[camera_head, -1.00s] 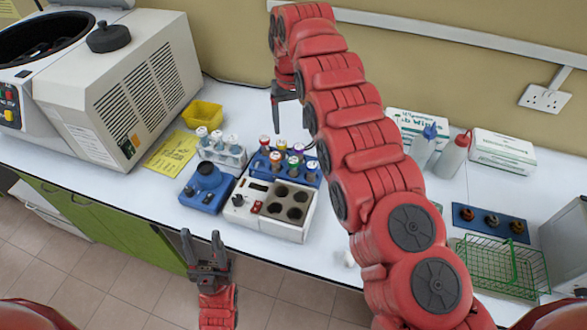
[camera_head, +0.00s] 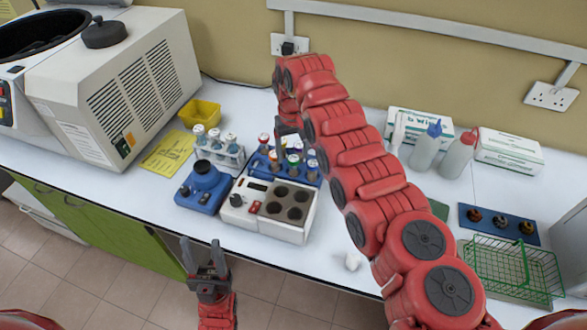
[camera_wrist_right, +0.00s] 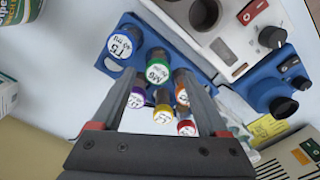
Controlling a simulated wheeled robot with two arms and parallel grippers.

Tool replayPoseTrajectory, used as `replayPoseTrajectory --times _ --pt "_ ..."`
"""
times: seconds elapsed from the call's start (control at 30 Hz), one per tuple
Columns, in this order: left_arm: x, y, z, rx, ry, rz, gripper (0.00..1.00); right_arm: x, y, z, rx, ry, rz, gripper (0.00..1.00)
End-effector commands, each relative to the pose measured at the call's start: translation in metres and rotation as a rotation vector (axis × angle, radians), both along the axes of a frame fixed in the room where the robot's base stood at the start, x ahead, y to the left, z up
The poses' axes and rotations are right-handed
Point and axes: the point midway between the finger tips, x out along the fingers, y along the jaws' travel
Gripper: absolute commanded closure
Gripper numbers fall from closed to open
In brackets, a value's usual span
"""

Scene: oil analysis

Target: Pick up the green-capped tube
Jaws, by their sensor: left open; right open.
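The green-capped tube (camera_head: 293,160) stands upright in the blue rack (camera_head: 254,171) among other capped tubes. In the right wrist view its green-rimmed white cap (camera_wrist_right: 158,73) lies between the two fingertips of my right gripper (camera_wrist_right: 157,76). I cannot tell whether the fingers touch it. My right gripper (camera_head: 289,124) is open, above the rack's back part, partly hidden by its own arm in the head view. My left gripper (camera_head: 204,246) is open and empty in front of the table edge, away from the rack.
Purple, yellow, orange and red caps crowd near the fingers; a blue-capped tube (camera_wrist_right: 122,42) stands beside the green one. A white heating block (camera_head: 268,227) is in front of the rack, and a second tube rack (camera_head: 224,158) to its left. Bottles (camera_head: 426,150) stand to the right.

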Motion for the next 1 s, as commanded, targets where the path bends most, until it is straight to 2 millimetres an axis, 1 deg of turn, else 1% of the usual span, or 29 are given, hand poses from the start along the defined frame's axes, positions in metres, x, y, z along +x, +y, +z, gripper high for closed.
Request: replayPoseTrajectory --times 0.03,0.07,0.13,0.2,0.3,0.43,0.47,0.5,0.87,1.0 --pt "0.0 0.0 0.013 0.0 0.0 0.0 0.5 -0.001 -0.002 -0.002 -0.002 0.006 0.0 0.23" --pt "0.0 0.0 0.017 0.0 0.0 0.0 0.5 -0.001 -0.003 -0.007 -0.001 0.005 -0.001 0.23" --pt "0.0 0.0 0.018 0.0 -0.001 0.0 0.5 -0.001 -0.002 -0.023 -0.003 0.007 0.0 0.23" --pt "0.0 0.0 0.02 0.0 0.0 0.0 0.5 -0.001 -0.002 -0.033 -0.003 0.004 0.001 0.23" --pt "0.0 0.0 0.019 0.0 0.0 0.0 0.5 0.001 -0.003 -0.037 -0.002 -0.002 0.0 0.23" --pt "0.0 0.0 0.018 0.0 0.0 0.0 0.5 0.001 -0.003 -0.037 -0.001 -0.002 0.0 0.23" --pt "0.0 0.0 0.018 0.0 0.0 0.0 0.5 0.001 -0.003 -0.037 -0.002 -0.002 0.0 0.27" --pt "0.0 0.0 0.018 0.0 0.0 0.0 0.5 0.001 -0.003 -0.037 -0.002 -0.002 0.0 0.34" --pt "0.0 0.0 0.018 0.0 0.0 0.0 0.5 0.001 -0.003 -0.037 -0.002 -0.002 0.0 0.99" --pt "0.0 0.0 0.018 0.0 0.0 0.0 0.5 0.001 -0.003 -0.037 -0.002 -0.002 0.0 1.0"
